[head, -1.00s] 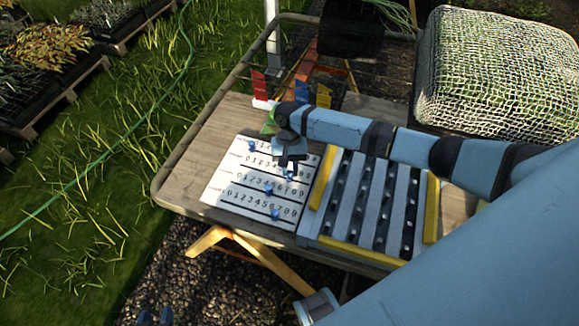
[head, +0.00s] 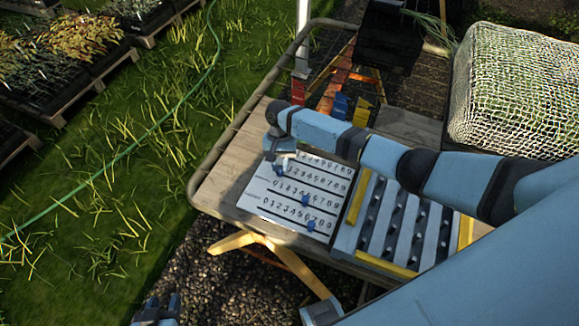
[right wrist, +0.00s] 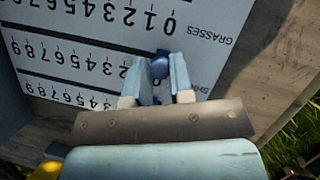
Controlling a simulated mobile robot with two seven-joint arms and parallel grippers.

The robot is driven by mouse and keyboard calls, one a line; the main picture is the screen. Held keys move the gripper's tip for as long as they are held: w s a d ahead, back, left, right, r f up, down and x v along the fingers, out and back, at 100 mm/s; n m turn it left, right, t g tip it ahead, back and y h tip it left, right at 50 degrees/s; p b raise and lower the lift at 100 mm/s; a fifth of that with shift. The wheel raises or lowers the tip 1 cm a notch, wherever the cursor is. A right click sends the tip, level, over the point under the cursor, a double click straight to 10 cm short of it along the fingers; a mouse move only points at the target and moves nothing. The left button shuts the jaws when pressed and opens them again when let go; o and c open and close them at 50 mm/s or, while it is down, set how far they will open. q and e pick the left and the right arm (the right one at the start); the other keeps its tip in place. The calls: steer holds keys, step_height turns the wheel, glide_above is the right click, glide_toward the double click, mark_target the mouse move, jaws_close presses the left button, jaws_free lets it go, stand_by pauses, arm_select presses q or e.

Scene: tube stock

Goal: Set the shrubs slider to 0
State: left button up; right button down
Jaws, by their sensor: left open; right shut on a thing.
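The white slider board (head: 256,203) lies on the table with several rows of digits 0 to 9 and slots. My right gripper (head: 277,163) is over its left edge. In the right wrist view, my right gripper (right wrist: 158,88) is shut on a blue knob (right wrist: 160,66). The knob is at the 0 end of its slot, about level with the 0 of the row marked GRASSES. Fingers hide its own low digits and most of a label starting with S. Two other blue knobs (head: 305,200) (head: 310,226) show nearer. My left gripper (head: 156,308) is open, empty and low, away from the board.
A blue rack with yellow edge strips (head: 357,201) stands right of the board. Small coloured blocks (head: 340,105) and a net-covered bale (head: 510,90) are behind. Bare wood (head: 222,180) lies left of the board.

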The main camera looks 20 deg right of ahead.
steer(key=shift+w+a+r, duration=0.1)
steer(key=shift+w+a, duration=0.05)
steer(key=shift+w, duration=0.05)
steer(key=c, duration=1.1)
jaws_free()
steer(key=shift+o, duration=0.6)
steer(key=shift+a, duration=0.1)
steer(key=shift+w+r, duration=0.1)
steer(key=shift+r, duration=0.1)
steer(key=v, duration=1.3)
